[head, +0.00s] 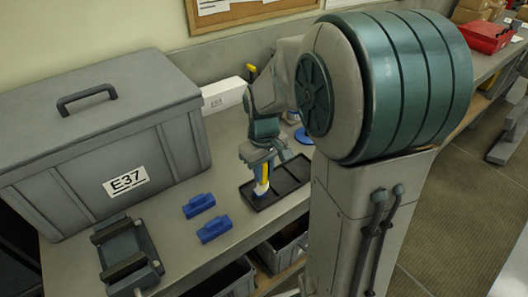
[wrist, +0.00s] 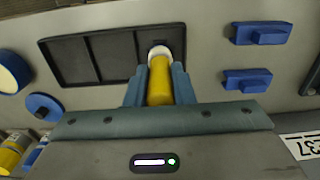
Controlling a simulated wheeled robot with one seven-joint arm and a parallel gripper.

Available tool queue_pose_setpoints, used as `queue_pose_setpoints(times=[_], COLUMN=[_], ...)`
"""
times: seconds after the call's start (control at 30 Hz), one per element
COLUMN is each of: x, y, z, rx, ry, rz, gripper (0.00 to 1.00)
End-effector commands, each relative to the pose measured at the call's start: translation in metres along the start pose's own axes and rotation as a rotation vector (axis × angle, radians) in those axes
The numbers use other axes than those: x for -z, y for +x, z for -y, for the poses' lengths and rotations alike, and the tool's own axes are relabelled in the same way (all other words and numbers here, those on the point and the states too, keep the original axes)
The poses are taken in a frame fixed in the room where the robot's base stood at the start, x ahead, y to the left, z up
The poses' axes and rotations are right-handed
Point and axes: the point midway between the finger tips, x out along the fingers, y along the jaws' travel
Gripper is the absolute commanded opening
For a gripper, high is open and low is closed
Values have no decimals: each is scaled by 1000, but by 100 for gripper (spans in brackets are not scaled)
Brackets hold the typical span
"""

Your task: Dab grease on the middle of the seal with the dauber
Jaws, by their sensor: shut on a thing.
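My gripper (head: 262,172) is shut on the yellow handle of the dauber (wrist: 160,85). The dauber points down, with its pale tip (wrist: 160,53) at one end of the black divided tray (wrist: 92,57). In the head view the dauber (head: 261,187) is at the left end of the tray (head: 286,187). I cannot tell whether the tip touches the tray floor. I cannot make out for certain which thing is the seal.
Two blue blocks (head: 198,205) (head: 214,230) lie left of the tray. A dark grey cradle (head: 125,255) sits farther left, before the large grey case (head: 105,140) marked E37. A blue disc (head: 303,136) lies beyond the tray. A white box (head: 224,95) stands at the back.

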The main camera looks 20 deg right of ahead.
Motion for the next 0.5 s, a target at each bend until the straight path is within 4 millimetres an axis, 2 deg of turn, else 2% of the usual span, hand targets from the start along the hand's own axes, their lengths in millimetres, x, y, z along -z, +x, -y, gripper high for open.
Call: queue_pose_setpoints(times=[0.03, 0.2, 0.5], x=[0, 0, 1], y=[-9, -25, -45], z=[0, 0, 2], rx=[-1, -1, -1], ry=[1, -2, -6], rz=[-2, -1, -1], gripper=[0, 0, 0])
